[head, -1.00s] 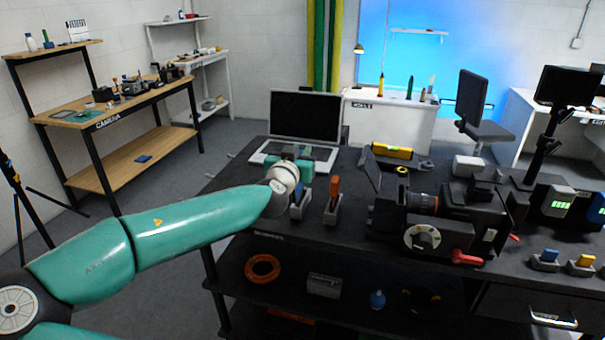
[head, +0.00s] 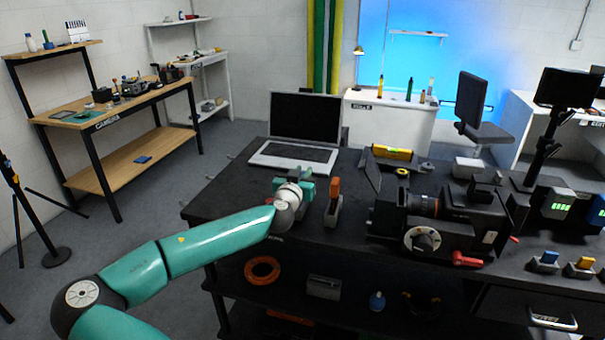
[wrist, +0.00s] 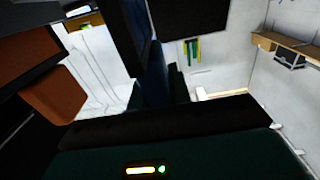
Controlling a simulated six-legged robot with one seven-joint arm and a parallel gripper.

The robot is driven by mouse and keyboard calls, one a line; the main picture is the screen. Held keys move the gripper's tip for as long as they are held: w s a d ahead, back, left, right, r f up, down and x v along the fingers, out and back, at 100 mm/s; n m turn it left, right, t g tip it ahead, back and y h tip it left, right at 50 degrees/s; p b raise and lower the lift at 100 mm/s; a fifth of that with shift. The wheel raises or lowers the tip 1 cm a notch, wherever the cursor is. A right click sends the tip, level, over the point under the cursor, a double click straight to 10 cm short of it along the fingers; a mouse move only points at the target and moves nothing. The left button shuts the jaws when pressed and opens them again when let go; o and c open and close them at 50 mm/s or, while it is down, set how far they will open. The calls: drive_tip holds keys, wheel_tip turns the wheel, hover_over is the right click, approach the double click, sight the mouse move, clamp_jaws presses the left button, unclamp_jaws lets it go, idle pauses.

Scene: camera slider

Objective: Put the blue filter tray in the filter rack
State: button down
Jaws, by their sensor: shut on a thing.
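In the head view my gripper (head: 307,188) is over the black table, to the left of an orange-handled piece (head: 335,188) in a grey stand (head: 333,212). In the wrist view a dark blue piece (wrist: 156,72) stands between the dark fingers, and the gripper is shut on it; I take it for the blue filter tray. In the head view it is hidden behind my gripper and wrist. Orange parts (wrist: 55,95) show close at the left of the wrist view. I cannot tell for certain which thing is the filter rack.
An open laptop (head: 295,155) stands behind my gripper. The camera rig (head: 455,222) stands to the right, with a dark flat panel (head: 369,170) at its left. Blue (head: 550,257) and yellow (head: 586,263) pieces sit in grey stands at the right. The table's front left is clear.

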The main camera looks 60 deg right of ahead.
drive_tip(key=c, duration=1.3)
unclamp_jaws()
drive_tip(key=shift+r, duration=0.1)
drive_tip(key=s+a, duration=0.2)
drive_tip(key=a, duration=1)
